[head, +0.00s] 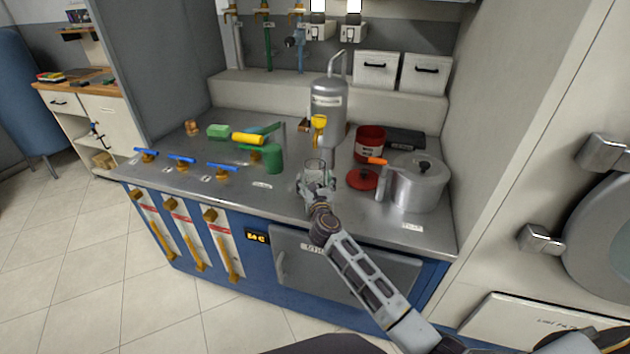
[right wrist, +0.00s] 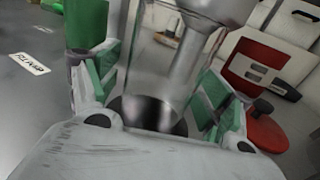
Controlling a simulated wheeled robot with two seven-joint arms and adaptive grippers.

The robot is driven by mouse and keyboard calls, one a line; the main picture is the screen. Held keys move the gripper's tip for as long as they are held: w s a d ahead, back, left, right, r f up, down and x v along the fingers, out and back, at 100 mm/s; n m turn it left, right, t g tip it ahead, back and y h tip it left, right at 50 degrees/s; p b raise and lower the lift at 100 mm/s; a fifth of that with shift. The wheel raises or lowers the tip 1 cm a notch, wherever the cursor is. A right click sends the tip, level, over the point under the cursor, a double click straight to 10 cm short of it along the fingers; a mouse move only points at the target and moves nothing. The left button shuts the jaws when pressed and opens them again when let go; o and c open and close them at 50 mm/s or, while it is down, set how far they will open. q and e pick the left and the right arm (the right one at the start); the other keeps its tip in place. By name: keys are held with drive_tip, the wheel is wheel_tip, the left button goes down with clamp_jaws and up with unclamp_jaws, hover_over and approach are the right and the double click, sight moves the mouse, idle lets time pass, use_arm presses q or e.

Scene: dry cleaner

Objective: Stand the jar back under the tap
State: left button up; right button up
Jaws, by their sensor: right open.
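The clear glass jar (head: 315,167) stands upright on the grey steel counter, just below and in front of the yellow tap (head: 319,131) in the head view. The tap is on the front of a silver tank (head: 328,97). I cannot tell whether the jar is exactly under the spout. My right gripper (head: 316,183) is open at the jar. In the right wrist view, the jar (right wrist: 155,65) is between the green-padded fingers (right wrist: 157,95), with its dark round base low in the picture. My left gripper is not in view.
A red tin (head: 369,144), a red lid (head: 362,179) and a silver pot (head: 413,185) stand close to the right of the jar. A green can (head: 272,158) is to its left. Blue-handled valves (head: 182,160) line the left front. Counter between can and jar is clear.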

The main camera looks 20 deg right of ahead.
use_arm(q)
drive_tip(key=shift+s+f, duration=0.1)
use_arm(e)
drive_tip(key=shift+r, duration=0.15)
drive_tip(key=shift+s+a, duration=0.1)
drive_tip(key=shift+s, duration=0.45)
drive_tip(key=shift+s+a+p, duration=0.2)
drive_tip(key=shift+s+p, duration=0.1)
drive_tip(key=shift+s, duration=0.8)
drive_tip(key=shift+s+a, duration=0.15)
drive_tip(key=shift+s, duration=0.6)
drive_tip(key=shift+s+a, duration=0.15)
drive_tip(key=shift+s, duration=0.95)
drive_tip(key=shift+s+a+p, duration=0.2)
drive_tip(key=shift+s+p, duration=0.1)
drive_tip(key=shift+s, duration=0.8)
drive_tip(key=shift+s+a, duration=0.15)
drive_tip(key=shift+s, duration=0.8)
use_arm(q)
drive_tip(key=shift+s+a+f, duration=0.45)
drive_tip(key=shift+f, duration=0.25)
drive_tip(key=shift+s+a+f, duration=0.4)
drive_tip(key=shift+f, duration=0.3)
use_arm(e)
drive_tip(key=shift+s+a, duration=0.1)
drive_tip(key=shift+s, duration=0.3)
